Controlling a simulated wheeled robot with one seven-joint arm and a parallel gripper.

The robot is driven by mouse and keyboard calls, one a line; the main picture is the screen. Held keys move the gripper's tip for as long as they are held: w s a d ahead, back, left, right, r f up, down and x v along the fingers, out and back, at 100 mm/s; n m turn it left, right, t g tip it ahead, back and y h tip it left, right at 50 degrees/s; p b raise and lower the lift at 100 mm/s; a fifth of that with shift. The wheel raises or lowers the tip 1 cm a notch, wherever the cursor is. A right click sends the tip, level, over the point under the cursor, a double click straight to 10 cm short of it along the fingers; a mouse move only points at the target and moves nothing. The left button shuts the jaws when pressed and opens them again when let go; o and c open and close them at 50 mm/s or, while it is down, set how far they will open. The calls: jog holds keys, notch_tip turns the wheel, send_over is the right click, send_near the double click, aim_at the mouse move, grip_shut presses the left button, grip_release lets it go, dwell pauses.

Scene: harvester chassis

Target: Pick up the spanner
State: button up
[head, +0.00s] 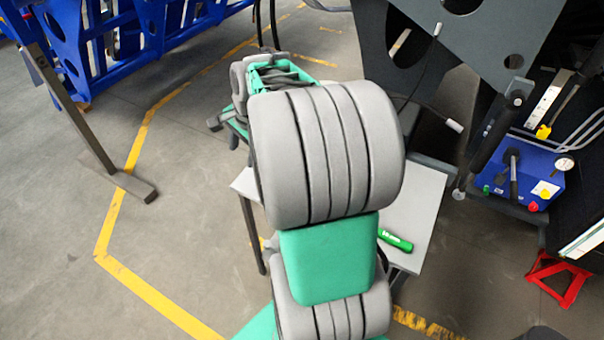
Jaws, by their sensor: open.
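A small light-grey table (418,205) stands behind and below my arm, which covers its middle. A short green item with white lettering (395,240) lies on its right part, close to my arm. It may be the spanner or part of it, but its shape is too small and partly hidden to tell. No other spanner shows. My gripper (224,130) shows only in part, beyond the large grey arm joint, to the left of the table's far side. It is open, and I see nothing held in it.
A blue machine frame (110,45) stands at the back left, with a grey post and foot (130,185) nearer. Grey chassis plates (490,45) rise at the back right. A blue tool box (525,175) and red stand (557,278) are at right.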

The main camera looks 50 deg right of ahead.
jog(key=s+d+f+m, duration=0.1)
jog(key=d+f+m, duration=0.4)
jog(key=d, duration=0.2)
jog(key=s+d+f+m+b, duration=0.1)
jog(key=d+f+m, duration=0.4)
jog(key=d, duration=0.2)
jog(key=s+d+f+m, duration=0.2)
jog(key=d+f+m, duration=0.2)
jog(key=d, duration=0.4)
jog(key=shift+f+m+t+y, duration=0.3)
jog(key=shift+f+m+y, duration=0.1)
jog(key=shift+m, duration=0.5)
jog(key=x, duration=0.2)
jog(key=p+x, duration=0.1)
jog(key=x, duration=0.4)
jog(key=shift+s+d+f, duration=0.1)
jog(key=shift+s+f, duration=0.15)
jog(key=shift+w+f, duration=0.1)
jog(key=shift+f, duration=0.25)
jog(key=shift+f, duration=0.25)
grip_shut()
